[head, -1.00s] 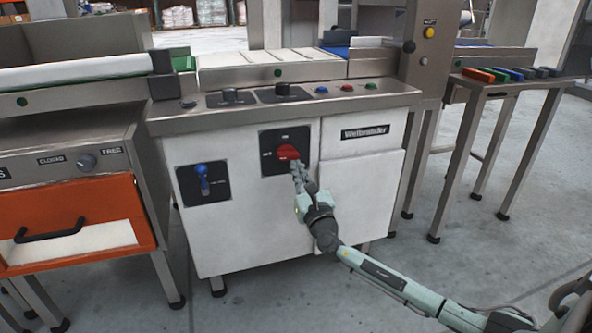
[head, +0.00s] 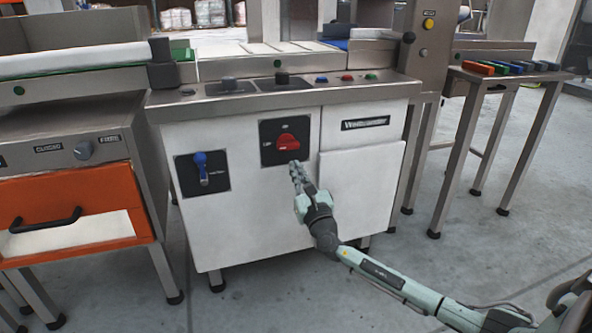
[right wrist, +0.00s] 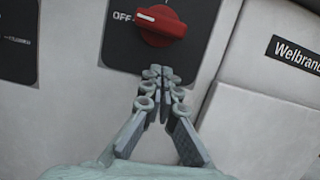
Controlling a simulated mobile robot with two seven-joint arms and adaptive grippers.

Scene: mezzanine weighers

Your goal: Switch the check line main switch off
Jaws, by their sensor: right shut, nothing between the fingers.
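The main switch is a red rotary knob (head: 287,142) on a black plate (head: 269,156) on the white cabinet front. In the right wrist view the red knob (right wrist: 161,24) lies nearly level, its white mark at the left end beside the word OFF. My right gripper (head: 295,165) is just below the knob; in the right wrist view its fingertips (right wrist: 157,73) are together and empty, with a gap between them and the knob. My left gripper is not in view.
A blue-handled lever (head: 202,168) is on the same cabinet (head: 240,228), left of the switch. Dials and coloured buttons (head: 347,78) line its top ledge. An orange drawer (head: 30,200) stands at left, a narrow side table (head: 520,78) at right. The floor in front is clear.

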